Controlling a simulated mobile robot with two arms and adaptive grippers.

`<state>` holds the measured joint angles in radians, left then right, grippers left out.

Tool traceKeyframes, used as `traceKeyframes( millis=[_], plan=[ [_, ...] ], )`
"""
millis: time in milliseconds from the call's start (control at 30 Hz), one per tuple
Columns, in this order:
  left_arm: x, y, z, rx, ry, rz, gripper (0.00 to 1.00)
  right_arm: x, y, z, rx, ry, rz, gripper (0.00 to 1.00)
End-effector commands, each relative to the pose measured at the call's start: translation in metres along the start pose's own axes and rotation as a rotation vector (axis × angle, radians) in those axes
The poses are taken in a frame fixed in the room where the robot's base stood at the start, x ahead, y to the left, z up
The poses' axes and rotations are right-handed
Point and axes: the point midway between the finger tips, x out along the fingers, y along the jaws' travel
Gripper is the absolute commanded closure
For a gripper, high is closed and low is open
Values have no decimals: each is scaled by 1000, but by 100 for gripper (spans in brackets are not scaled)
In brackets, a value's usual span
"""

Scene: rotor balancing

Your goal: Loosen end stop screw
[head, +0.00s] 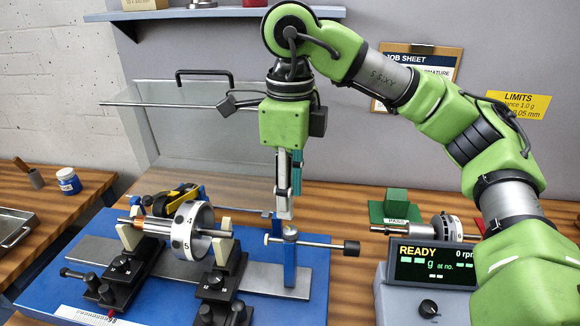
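The end stop is a blue upright post (290,264) at the right side of the balancing stand. My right gripper (285,214) points straight down just above the screw head. Its fingers are seen nearly edge-on, so I cannot tell whether they are apart or shut. Contact with the screw is not clear. My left gripper is not in view.
A rotor with a white numbered disc (192,232) rests on the stand's black supports, left of the post. The display unit (436,262) reads READY. A clear hinged guard (190,125) stands behind.

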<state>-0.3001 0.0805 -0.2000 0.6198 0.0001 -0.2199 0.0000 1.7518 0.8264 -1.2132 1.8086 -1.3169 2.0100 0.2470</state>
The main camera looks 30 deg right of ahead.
Motion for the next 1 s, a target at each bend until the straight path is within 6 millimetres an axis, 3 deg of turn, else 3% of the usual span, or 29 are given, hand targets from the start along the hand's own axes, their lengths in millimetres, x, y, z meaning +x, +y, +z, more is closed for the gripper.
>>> traceKeyframes(
  millis=[200, 400, 1000],
  plan=[
    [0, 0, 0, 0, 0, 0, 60, -32, 0, 0, 2, -3, -3, 64],
    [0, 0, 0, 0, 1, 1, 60, -46, 0, 0, 0, 0, -1, 64],
    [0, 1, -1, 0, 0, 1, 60, -50, 0, 0, 0, 0, 0, 64]
  ],
)
